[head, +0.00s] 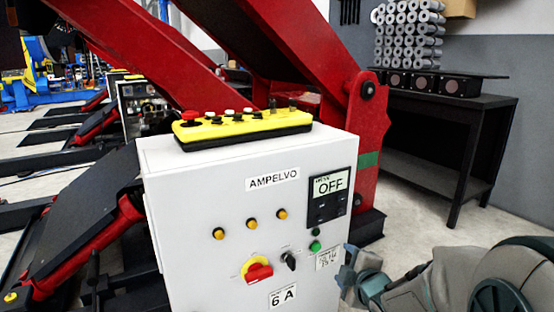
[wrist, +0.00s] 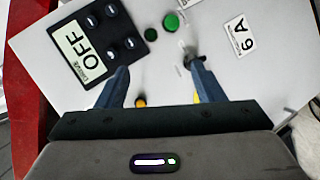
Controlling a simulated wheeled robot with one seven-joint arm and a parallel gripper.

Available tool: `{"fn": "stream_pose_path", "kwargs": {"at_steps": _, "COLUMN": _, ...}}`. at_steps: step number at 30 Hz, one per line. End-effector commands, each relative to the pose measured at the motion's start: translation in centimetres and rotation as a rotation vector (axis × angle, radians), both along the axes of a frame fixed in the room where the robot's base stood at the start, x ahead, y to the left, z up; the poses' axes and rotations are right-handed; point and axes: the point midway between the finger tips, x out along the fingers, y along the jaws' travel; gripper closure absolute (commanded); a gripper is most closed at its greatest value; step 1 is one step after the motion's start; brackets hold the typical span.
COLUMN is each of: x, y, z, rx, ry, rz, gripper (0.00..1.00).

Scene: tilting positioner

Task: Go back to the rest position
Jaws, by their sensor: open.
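My gripper (wrist: 158,70) is open and empty in the wrist view, its two blue fingers pointing at the white control box front (wrist: 60,60). The right finger's tip is close to the black selector knob (wrist: 192,54); I cannot tell whether they touch. In the head view my gripper (head: 352,268) is at the box's lower right edge, with my arm behind it. The box (head: 190,200) carries a display reading OFF (head: 331,185), a green button (head: 315,246), the black selector (head: 289,260), a red rotary switch on yellow (head: 258,271) and several amber lamps (head: 252,223).
A yellow pendant (head: 240,128) with several buttons lies on top of the box. The red positioner arm (head: 366,130) rises behind it. A black bench (head: 450,110) stands at the back right, with open floor before it. Dark platforms (head: 80,210) fill the left.

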Motion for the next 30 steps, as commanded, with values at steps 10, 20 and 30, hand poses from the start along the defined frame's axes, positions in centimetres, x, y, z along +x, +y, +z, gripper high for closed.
{"fn": "stream_pose_path", "kwargs": {"at_steps": 10, "x": -4.1, "y": -2.2, "z": 10.3, "rx": 0.239, "ry": 0.274, "rz": -0.353, "gripper": 0.38}}
{"fn": "stream_pose_path", "kwargs": {"at_steps": 20, "x": -10.5, "y": -2.1, "z": 18.5, "rx": 0.501, "ry": 0.529, "rz": -0.694, "gripper": 0.38}}
{"fn": "stream_pose_path", "kwargs": {"at_steps": 30, "x": -18.4, "y": 0.2, "z": 26.6, "rx": 0.732, "ry": 0.792, "rz": -1.010, "gripper": 0.38}}
